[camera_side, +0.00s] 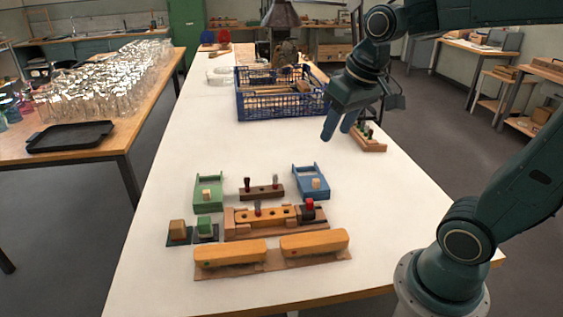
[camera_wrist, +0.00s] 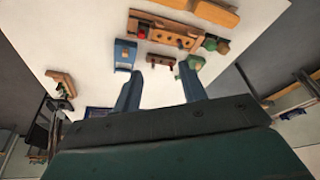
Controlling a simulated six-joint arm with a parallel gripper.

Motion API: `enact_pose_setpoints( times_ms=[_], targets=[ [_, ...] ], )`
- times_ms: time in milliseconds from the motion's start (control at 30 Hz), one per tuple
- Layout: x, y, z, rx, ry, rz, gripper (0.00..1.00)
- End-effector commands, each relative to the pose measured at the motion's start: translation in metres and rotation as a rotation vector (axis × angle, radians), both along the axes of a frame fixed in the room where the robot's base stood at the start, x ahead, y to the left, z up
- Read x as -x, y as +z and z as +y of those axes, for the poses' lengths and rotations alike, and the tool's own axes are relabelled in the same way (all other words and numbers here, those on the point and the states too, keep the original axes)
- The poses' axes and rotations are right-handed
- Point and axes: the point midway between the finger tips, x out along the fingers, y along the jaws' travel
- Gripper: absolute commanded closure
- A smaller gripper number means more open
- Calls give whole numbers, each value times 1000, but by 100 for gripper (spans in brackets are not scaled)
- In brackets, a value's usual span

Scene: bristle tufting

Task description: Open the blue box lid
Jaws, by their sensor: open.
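The blue box (camera_side: 311,183) stands on the white table at the right of the work area, with a small wooden block (camera_side: 316,184) on its top. Its lid looks shut, but the view is too small to be sure. In the wrist view the blue box (camera_wrist: 124,54) shows at upper left, just beyond the left finger's tip. My gripper (camera_side: 336,132) is open and empty, with its fingers pointing down above the table, behind the blue box and apart from it. The fingers also frame bare table and a dark strip in the wrist view (camera_wrist: 160,69).
A green box (camera_side: 207,195) stands left of a dark peg strip (camera_side: 261,192). A wooden fixture (camera_side: 275,217) and two long yellow-orange blocks (camera_side: 230,253) lie in front. A blue crate (camera_side: 265,108) and a peg rack (camera_side: 368,143) are behind. The table's left side is clear.

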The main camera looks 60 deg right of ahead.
Motion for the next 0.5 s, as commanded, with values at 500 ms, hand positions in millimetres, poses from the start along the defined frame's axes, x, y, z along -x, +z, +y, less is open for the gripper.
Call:
enact_pose_setpoints(
  times_ms=[500],
  targets=[
    [-82, -43, -78, -60, -249, 151, 58]
  ],
)
